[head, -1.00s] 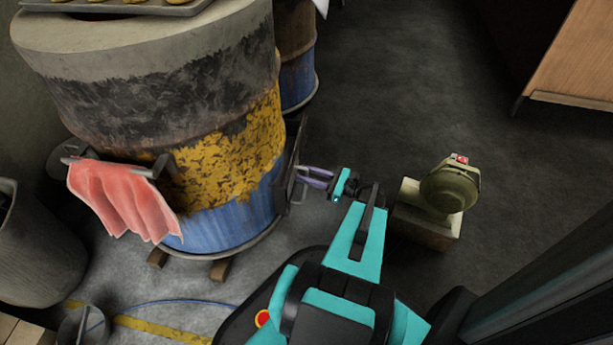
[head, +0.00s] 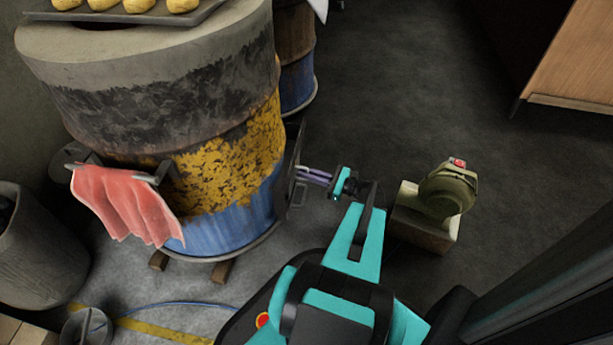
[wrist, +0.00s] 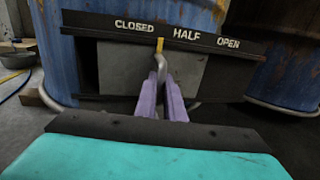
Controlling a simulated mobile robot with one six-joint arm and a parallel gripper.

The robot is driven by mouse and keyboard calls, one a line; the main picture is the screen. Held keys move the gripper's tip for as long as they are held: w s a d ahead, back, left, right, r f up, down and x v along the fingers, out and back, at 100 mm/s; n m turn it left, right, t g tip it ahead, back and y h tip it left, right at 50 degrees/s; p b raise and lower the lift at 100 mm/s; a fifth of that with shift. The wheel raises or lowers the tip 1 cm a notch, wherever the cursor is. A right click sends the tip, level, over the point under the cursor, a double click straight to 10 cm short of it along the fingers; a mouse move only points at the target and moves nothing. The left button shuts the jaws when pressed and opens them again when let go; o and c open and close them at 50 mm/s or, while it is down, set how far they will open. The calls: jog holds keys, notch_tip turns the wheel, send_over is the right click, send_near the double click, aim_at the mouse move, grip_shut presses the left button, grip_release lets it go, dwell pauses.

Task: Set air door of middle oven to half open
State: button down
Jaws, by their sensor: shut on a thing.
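The middle oven (head: 235,210) is a barrel with a grey top, a yellow band and a blue base. Its air door frame (head: 291,170) is on the right side, low down. In the wrist view a dark label bar reads CLOSED, HALF, OPEN (wrist: 228,43). Below it is a grey sliding plate (wrist: 120,70) with a bent handle (wrist: 160,62). The handle's yellow tip (wrist: 160,44) points between CLOSED and HALF. My gripper (wrist: 162,95) has purple fingers shut on the handle; they hide its lower part. The gripper (head: 304,175) also shows in the head view.
A second barrel (head: 295,75) stands behind. A green blower on a pale block (head: 425,225) is right of my arm. A pink cloth (head: 125,205) hangs on the oven's front rail. A blue hose (head: 180,302) lies on the floor. The floor behind the blower is clear.

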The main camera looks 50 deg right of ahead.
aim_at(297, 161)
jog(key=shift+w+d+p, duration=0.4)
jog(key=shift+d+p, duration=0.1)
jog(key=shift+d, duration=0.15)
jog(key=shift+w+d+p, duration=0.35)
jog(key=shift+d+p, duration=0.2)
jog(key=shift+d, duration=0.1)
jog(key=shift+w+d+p, duration=0.4)
jog(key=shift+d+p, duration=0.1)
jog(key=shift+d, duration=0.15)
jog(key=c, duration=1.8)
grip_release()
jog(key=shift+c, duration=0.2)
jog(key=shift+r, duration=0.1)
jog(key=s+a+r+p, duration=0.4)
jog(key=s+a+p, duration=0.1)
jog(key=s+a, duration=0.6)
jog(key=shift+s+r+p, duration=0.3)
jog(key=shift+s+r, duration=0.05)
jog(key=shift+s, duration=0.1)
jog(key=shift+d, duration=0.1)
